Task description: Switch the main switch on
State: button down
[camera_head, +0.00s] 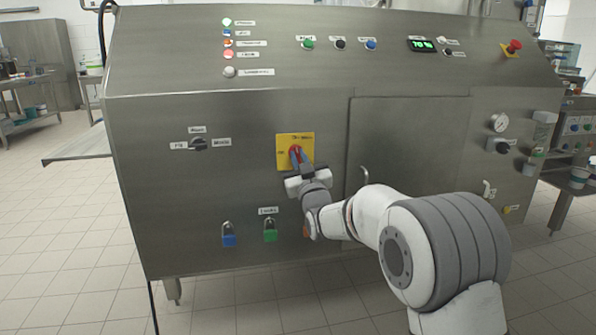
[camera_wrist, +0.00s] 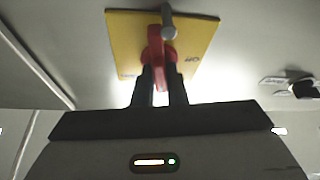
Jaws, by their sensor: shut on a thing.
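The main switch is a red rotary handle (camera_wrist: 156,45) on a yellow square plate (camera_head: 281,152) on the front of the steel machine. In the wrist view the yellow plate (camera_wrist: 122,45) fills the upper middle. A grey rod-like piece (camera_wrist: 168,24) shows at the red handle, partly over the plate. My gripper (camera_head: 297,160) is at the switch, its two dark fingers (camera_wrist: 160,88) shut on the red handle, one on each side. The fingers hide part of the handle. The lettering on the plate is too small to read.
A black selector knob (camera_head: 199,145) sits left of the switch. Blue (camera_head: 228,236) and green (camera_head: 270,231) padlocks hang below it. A door handle (camera_head: 364,178) stands out to the right. A red emergency button (camera_head: 514,46) is at the upper right.

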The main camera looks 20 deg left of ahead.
jog(key=shift+a+f+m+t+h+b, duration=0.1)
jog(key=shift+f+m+t+h+b, duration=0.1)
jog(key=shift+m+h+b, duration=0.4)
jog(key=shift+f+m+t+h+b, duration=0.1)
jog(key=shift+f+m+t+b, duration=0.1)
jog(key=shift+m, duration=0.7)
jog(key=c, duration=1.7)
grip_release()
jog(key=shift+r, duration=0.1)
jog(key=shift+o, duration=1.2)
jog(key=shift+r, duration=0.15)
jog(key=shift+s, duration=0.1)
jog(key=p+v, duration=0.1)
jog(key=v, duration=0.6)
jog(key=shift+s, duration=0.25)
